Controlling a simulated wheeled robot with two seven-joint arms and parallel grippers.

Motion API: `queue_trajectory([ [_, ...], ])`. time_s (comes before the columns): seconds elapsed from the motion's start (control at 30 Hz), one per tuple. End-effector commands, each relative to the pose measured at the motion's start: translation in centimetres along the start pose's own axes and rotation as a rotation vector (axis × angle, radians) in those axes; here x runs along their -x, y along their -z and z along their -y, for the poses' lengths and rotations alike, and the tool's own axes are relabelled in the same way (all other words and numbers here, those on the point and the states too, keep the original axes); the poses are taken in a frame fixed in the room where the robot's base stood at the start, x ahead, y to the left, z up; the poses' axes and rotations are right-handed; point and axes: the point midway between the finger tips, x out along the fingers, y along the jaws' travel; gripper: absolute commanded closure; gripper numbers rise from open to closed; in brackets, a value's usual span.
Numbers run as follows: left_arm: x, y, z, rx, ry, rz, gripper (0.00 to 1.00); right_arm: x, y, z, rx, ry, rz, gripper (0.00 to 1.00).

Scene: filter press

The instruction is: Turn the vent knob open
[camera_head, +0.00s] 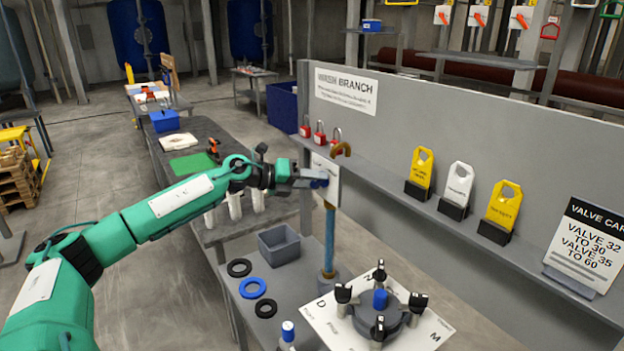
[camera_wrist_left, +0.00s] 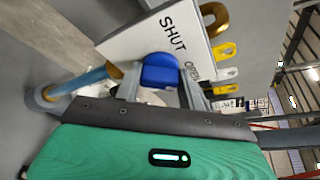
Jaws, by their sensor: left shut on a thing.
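The vent knob (camera_wrist_left: 160,70) is blue and sits on a white plate (camera_wrist_left: 136,42) marked SHUT and OPEN in the left wrist view. SHUT reads beside the knob toward the top, and OPEN at its right. My left gripper (camera_wrist_left: 161,90) has a finger on each side of the knob and is shut on it. In the head view my left gripper (camera_head: 318,178) reaches the white plate (camera_head: 330,166) beside the upright blue pipe (camera_head: 329,238). The knob's exact pointer direction is hard to tell. My right gripper is not in view.
A brass hook-shaped pipe end (camera_head: 341,149) rises beside the plate. Red padlocks (camera_head: 320,134) and yellow and white tags (camera_head: 421,170) stand on the panel ledge. Below are a grey bin (camera_head: 279,244), several rings (camera_head: 252,288) and a round clamp fixture (camera_head: 380,315).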

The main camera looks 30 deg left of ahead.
Motion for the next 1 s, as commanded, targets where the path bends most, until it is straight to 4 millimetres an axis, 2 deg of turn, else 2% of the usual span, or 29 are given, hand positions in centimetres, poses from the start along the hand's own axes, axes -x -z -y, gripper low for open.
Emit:
queue_trajectory([
  [0.3, -0.07, 0.24, -0.07, -0.097, -0.042, -0.005, 0.83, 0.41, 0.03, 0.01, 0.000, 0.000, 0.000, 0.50],
  [0.8, -0.10, 0.34, -0.16, -0.114, -0.050, -0.007, 0.83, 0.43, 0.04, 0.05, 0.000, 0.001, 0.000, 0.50],
  [0.83, -0.10, 0.34, -0.16, -0.114, -0.050, -0.007, 0.58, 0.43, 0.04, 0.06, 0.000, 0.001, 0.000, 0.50],
  [0.93, -0.10, 0.30, -0.14, -0.114, -0.049, -0.006, 0.38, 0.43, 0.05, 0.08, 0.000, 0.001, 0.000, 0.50],
  [1.0, -0.07, 0.24, -0.10, -0.114, -0.049, -0.005, 0.38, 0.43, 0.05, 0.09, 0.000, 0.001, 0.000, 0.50],
])
